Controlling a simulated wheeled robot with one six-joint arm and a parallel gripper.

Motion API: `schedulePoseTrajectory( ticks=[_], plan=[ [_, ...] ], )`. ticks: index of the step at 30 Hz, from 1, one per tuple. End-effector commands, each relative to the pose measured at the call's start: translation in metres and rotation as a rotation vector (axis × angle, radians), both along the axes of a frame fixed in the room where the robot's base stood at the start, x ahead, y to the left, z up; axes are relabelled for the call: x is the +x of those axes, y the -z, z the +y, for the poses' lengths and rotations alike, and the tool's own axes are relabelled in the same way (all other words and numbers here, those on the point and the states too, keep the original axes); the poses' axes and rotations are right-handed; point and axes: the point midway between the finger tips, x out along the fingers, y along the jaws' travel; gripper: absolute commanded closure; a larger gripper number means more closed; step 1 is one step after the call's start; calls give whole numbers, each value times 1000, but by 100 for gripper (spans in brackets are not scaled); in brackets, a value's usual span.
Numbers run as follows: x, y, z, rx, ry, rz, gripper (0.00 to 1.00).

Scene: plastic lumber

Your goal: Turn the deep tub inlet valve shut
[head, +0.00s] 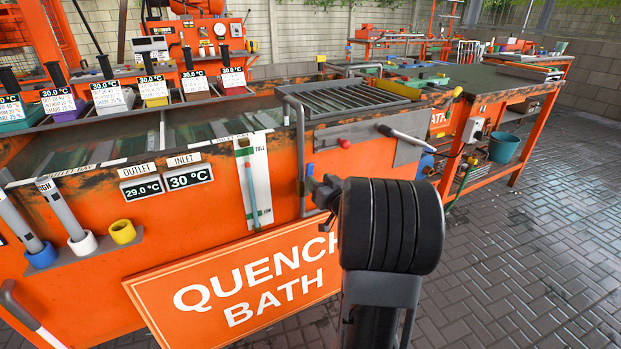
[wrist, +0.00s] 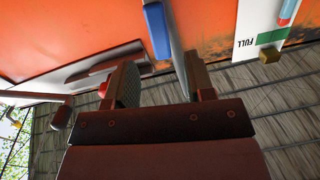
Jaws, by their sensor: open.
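A lever valve with a pale shaft and dark grip (head: 400,133) sits on a grey plate (head: 365,134) on the front of the orange quench bath, right of its middle. No label naming it can be read. In the wrist view its dark grip (wrist: 61,117) is at the left, with the plate beyond my left finger. My gripper (head: 325,192) is open in front of the bath, below and left of that lever, seen partly behind my dark wrist. In the wrist view its fingers (wrist: 162,85) are apart, with a grey bar and a blue piece (wrist: 156,30) just beyond them.
A vertical grey rail (head: 298,150) stands close to my gripper. The level gauge (head: 252,180) and a QUENCH BATH sign (head: 250,285) are left. An orange workbench (head: 500,110) stands at the right. The paved floor at the right is clear.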

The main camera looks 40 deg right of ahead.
Motion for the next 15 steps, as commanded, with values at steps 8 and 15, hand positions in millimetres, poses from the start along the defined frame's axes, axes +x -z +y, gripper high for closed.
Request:
schedulePoseTrajectory(
  ticks=[8, 15],
  plan=[
    [41, 2, -5, -2, -1, 1, 51],
    [54, 1, -8, -1, 1, 1, 51]
  ],
)
